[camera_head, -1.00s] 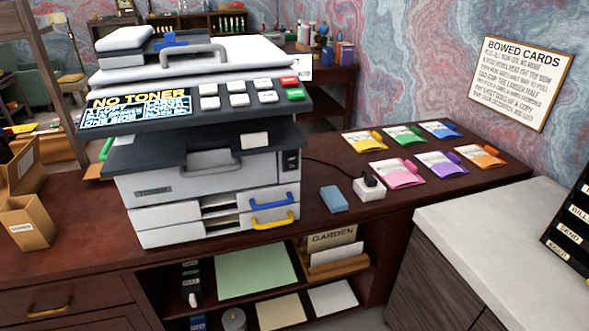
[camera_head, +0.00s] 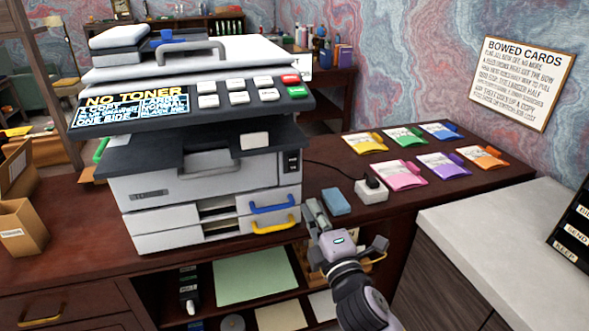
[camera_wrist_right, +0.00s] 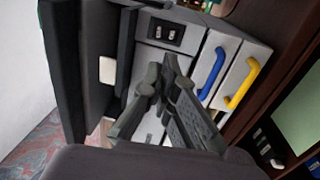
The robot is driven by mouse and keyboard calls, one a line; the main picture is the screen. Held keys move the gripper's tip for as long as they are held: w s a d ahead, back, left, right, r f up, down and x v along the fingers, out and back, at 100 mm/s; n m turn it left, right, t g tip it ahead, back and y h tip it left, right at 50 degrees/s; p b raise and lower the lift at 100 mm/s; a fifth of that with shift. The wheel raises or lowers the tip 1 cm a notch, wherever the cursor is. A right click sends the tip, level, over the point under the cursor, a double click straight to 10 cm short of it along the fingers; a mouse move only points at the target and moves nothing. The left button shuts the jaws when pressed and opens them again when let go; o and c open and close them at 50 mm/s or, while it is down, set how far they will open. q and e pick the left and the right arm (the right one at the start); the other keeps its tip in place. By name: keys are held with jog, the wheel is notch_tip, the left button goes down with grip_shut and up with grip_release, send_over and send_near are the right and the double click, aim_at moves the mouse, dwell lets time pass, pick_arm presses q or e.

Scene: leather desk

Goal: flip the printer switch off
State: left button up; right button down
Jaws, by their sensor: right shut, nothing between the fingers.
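The printer (camera_head: 160,190) is a large white and dark grey machine on the brown desk. My left gripper is not in view.
Blue and yellow drawer handles (camera_head: 272,207) stick out below the panel. A blue block (camera_head: 336,201) and a white socket box (camera_head: 371,191) with a black plug stand to the right. Several coloured card packets (camera_head: 437,166) lie beyond. Open shelves are under the desk.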

aim_at(292, 159)
jog(key=shift+w, duration=0.1)
jog(key=p+x, duration=0.1)
jog(key=x, duration=1.3)
jog(key=r+g+p, duration=0.1)
jog(key=p, duration=0.4)
jog(key=shift+w+r, duration=0.15)
jog(key=shift+r, duration=0.05)
jog(key=shift+f, duration=0.2)
